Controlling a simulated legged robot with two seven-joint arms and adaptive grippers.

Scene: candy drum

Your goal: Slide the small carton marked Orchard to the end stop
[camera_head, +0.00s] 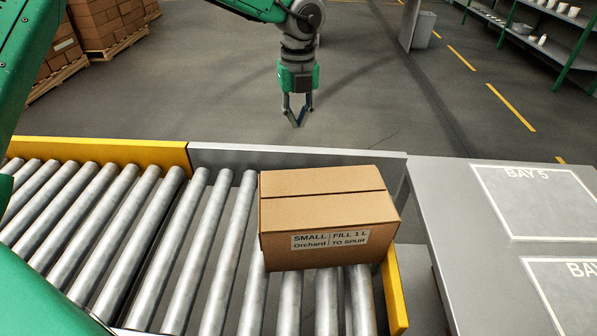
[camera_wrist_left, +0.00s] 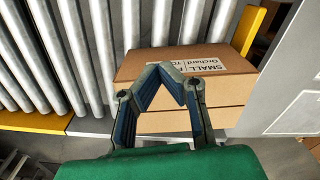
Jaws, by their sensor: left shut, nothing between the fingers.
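The small carton marked Orchard (camera_head: 325,213) sits on the roller conveyor (camera_head: 205,240), close to the yellow end stop (camera_head: 394,290) on its right. I cannot tell whether they touch. Its label reads SMALL, Orchard, FILL 1 L, TO SPUR. The carton also shows in the left wrist view (camera_wrist_left: 215,88), with the end stop (camera_wrist_left: 248,30) beyond its right side. My left gripper (camera_head: 298,122) is shut and empty, pointing down beyond the conveyor's far rail, apart from the carton. In the left wrist view my left gripper (camera_wrist_left: 160,72) overlaps the carton's image. My right gripper is not in view.
A far side rail, yellow then grey (camera_head: 290,158), borders the rollers. A grey table (camera_head: 450,215) with marked bays stands at the right. Stacked boxes on pallets (camera_head: 105,22) and a shelf (camera_head: 550,35) stand farther back. The floor beyond the conveyor is clear.

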